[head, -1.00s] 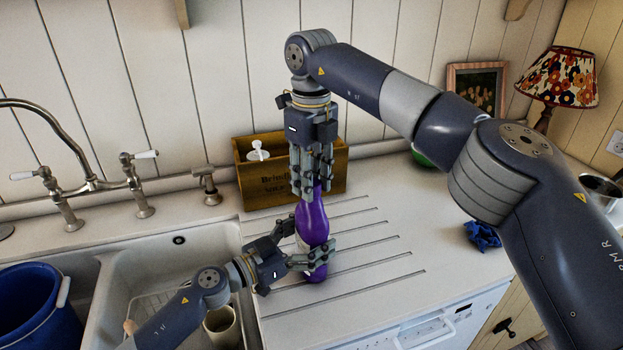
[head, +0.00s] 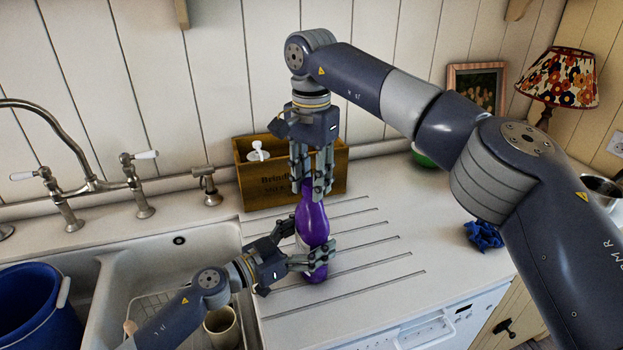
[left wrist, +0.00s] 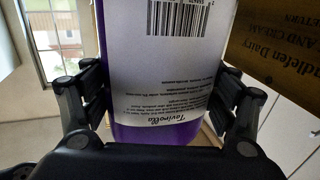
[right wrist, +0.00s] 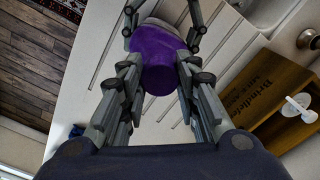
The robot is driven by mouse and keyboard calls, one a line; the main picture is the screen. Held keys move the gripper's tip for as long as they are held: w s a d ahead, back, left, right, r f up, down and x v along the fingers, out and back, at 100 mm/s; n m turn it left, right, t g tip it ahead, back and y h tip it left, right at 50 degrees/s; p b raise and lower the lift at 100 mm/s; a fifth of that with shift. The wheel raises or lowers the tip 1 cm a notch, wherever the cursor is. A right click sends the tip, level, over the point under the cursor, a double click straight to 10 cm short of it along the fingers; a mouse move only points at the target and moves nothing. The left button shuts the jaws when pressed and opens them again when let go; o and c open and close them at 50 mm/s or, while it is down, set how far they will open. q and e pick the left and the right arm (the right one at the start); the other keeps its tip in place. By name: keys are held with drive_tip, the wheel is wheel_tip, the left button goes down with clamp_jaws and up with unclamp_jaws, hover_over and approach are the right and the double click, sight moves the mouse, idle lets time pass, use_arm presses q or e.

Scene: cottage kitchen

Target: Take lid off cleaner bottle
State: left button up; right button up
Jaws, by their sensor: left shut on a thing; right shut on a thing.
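A purple cleaner bottle (head: 313,224) stands upright on the ridged drainer beside the sink. Its white label with a barcode fills the left wrist view (left wrist: 165,65). My left gripper (head: 312,258) is shut around the bottle's lower body from the left. My right gripper (head: 312,185) points straight down and is shut at the bottle's top. The right wrist view shows the purple bottle (right wrist: 158,65) between the fingers of that gripper (right wrist: 160,85). The lid is hidden among the right gripper's fingers, and I cannot tell its shape.
A wooden box (head: 262,190) with a white pump top stands behind the bottle against the wall. The sink (head: 165,262) with a blue bucket (head: 28,305) is at left. A blue cloth (head: 483,235) lies at right.

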drive_tip(key=n, duration=0.6)
use_arm(q)
drive_tip(key=shift+d, duration=0.1)
use_arm(e)
drive_tip(key=shift+r, duration=0.15)
idle(0.3)
drive_tip(key=shift+r, duration=1)
drive_tip(key=shift+r, duration=2)
use_arm(q)
drive_tip(key=o, duration=2.1)
